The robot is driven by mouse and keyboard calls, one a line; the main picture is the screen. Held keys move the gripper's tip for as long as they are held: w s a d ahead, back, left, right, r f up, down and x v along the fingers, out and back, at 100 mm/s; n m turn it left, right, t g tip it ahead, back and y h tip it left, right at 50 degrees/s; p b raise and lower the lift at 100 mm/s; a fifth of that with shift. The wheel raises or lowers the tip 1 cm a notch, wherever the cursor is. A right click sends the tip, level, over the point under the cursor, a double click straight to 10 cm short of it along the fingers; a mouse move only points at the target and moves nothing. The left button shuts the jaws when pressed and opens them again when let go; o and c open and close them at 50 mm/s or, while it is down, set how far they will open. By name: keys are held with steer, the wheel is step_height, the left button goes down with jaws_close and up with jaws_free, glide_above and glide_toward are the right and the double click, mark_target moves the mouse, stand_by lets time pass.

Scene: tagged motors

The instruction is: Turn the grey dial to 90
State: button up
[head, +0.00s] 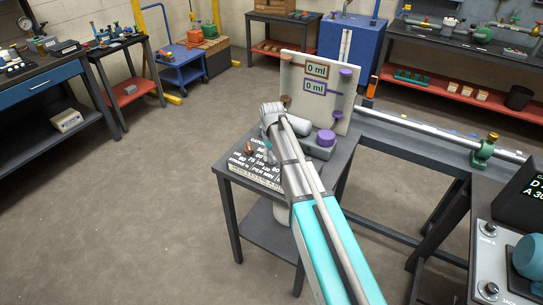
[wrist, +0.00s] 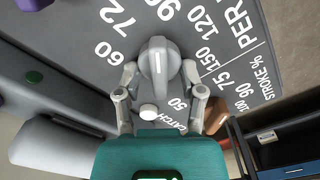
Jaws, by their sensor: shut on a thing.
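The grey dial (wrist: 159,48) sits in the wrist view on a dark grey panel face (wrist: 75,65) with white numbers around it. Its pale pointer line points up the picture, between 72 and 90 and nearer 90. My gripper (wrist: 160,78) has a finger on each side of the dial and is shut on it. In the head view my arm hides the dial; the lettered panel (head: 258,172) shows on a small dark table.
A brown-orange knob (wrist: 215,116) stands to the right of my gripper, beside a stroke % scale. A purple knob (head: 326,138) and an upright board (head: 299,90) with two "0 ml" displays stand behind. Open floor (head: 130,200) lies left of the table.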

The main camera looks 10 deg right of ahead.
steer(key=shift+m, duration=0.5)
steer(key=o, duration=1.2)
steer(key=shift+c, duration=0.2)
steer(key=shift+n, duration=0.4)
